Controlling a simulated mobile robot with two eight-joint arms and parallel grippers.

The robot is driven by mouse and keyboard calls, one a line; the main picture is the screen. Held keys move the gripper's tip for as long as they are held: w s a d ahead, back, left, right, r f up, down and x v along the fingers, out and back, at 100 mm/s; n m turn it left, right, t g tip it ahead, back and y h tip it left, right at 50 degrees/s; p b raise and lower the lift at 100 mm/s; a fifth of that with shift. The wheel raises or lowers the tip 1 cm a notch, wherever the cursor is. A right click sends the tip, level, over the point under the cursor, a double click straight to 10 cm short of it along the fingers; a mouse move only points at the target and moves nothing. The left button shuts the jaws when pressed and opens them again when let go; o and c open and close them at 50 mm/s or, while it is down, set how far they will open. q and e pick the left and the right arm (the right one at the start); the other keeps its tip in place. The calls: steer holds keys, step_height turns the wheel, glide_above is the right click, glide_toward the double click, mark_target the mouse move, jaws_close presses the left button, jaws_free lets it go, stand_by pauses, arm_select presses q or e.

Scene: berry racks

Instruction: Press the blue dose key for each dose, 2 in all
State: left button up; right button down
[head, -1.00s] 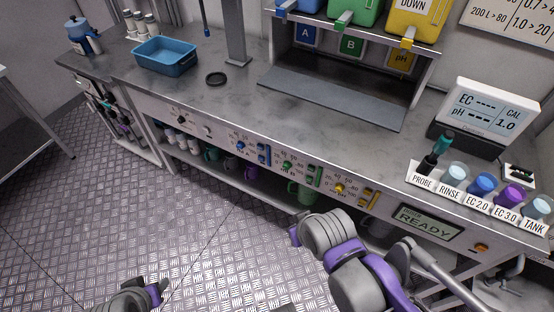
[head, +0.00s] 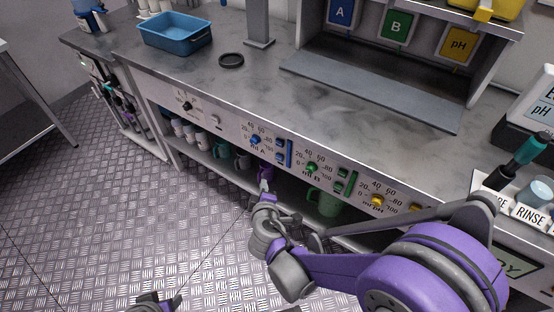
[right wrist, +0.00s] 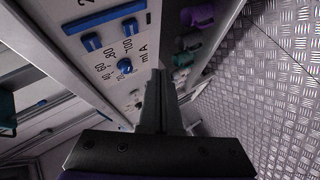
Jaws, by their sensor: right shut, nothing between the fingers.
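The blue "ml A" group is on the bench's front panel, with a blue dial knob (head: 255,140), two small blue keys (head: 281,157) and a tall blue bar (head: 289,152). I cannot read which is the dose key. The right wrist view also shows the blue keys (right wrist: 91,42) and the blue knob (right wrist: 125,66). My right gripper (head: 264,186) is shut and empty, below and in front of this group. Its fingertips (right wrist: 157,75) appear beside the panel, apart from the keys. My left gripper (head: 167,302) shows only partly at the bottom edge; its jaws are unclear.
Green (head: 311,168) and yellow (head: 376,200) dial groups continue to the right. Mugs stand on the shelf below, including a green one (head: 326,202). A blue tub (head: 175,34) and a black ring (head: 231,60) rest on the bench. The floor in front is clear.

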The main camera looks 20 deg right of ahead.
mark_target(279, 157)
arm_select(q)
steer(key=shift+w+f+b, duration=0.25)
steer(key=shift+f+b, duration=0.05)
steer(key=shift+f, duration=0.3)
arm_select(e)
steer(key=shift+w+a+f+n+t, duration=0.3)
steer(key=shift+w+a+f+n, duration=0.3)
steer(key=shift+w+a+f, duration=0.25)
steer(key=shift+s+d, duration=0.15)
steer(key=shift+d, duration=0.1)
arm_select(q)
steer(key=shift+f+b, duration=0.45)
steer(key=shift+f, duration=0.1)
arm_select(e)
steer(key=w+d, duration=0.5)
steer(key=d, duration=0.1)
steer(key=shift+w+d, duration=0.25)
steer(key=shift+d, duration=0.15)
arm_select(q)
steer(key=shift+f, duration=0.1)
arm_select(e)
steer(key=shift+w+d, duration=0.25)
steer(key=shift+d, duration=0.1)
